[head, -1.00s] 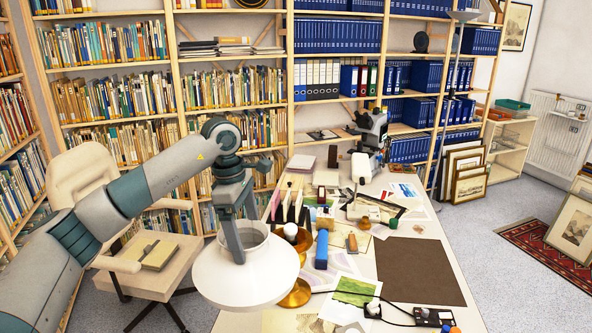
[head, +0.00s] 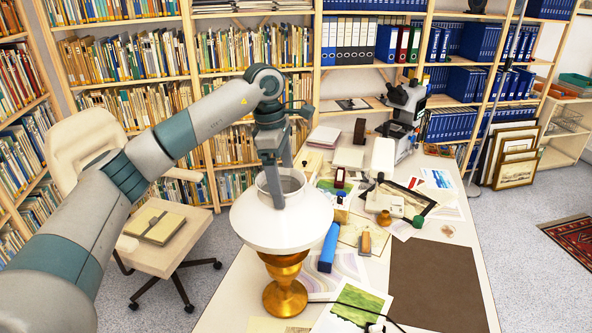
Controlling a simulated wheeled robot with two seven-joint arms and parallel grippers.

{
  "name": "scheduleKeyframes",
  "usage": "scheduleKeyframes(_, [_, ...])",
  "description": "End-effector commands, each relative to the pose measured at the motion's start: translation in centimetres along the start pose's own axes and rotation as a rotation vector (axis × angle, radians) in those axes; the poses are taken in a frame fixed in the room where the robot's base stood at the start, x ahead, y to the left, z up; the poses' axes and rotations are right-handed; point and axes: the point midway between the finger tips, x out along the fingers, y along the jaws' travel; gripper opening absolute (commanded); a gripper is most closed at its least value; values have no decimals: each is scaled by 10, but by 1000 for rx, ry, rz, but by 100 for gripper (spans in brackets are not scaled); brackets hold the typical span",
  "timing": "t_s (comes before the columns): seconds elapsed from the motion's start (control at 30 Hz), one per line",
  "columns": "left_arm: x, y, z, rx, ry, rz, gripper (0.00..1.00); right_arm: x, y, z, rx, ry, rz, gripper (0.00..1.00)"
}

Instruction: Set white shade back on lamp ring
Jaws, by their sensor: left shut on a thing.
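The white shade (head: 282,222) is a wide bowl-like piece with an open round collar on top. My left gripper (head: 275,200) points down and is shut on the shade's collar, one finger inside the opening. The brass lamp base (head: 285,296) stands upright on the table, directly below the shade in the head view. The shade hides the top of the lamp and its ring, so I cannot tell whether the shade touches the ring. My right gripper is not in view.
The table (head: 236,290) holds a blue box (head: 329,247), a green print (head: 356,305), a dark brown mat (head: 436,287) and a microscope (head: 404,112). An office chair (head: 165,240) stands left of the table. Bookshelves line the back.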

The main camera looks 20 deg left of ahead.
Motion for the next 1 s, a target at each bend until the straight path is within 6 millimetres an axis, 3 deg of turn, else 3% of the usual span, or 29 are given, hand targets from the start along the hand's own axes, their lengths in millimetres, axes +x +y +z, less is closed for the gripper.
scheduleKeyframes(0.57, [3,0,0,1,-1,1,27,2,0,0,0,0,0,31])
scheduleKeyframes(1.0, [34,0,-5,1,0,1,27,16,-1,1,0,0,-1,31])
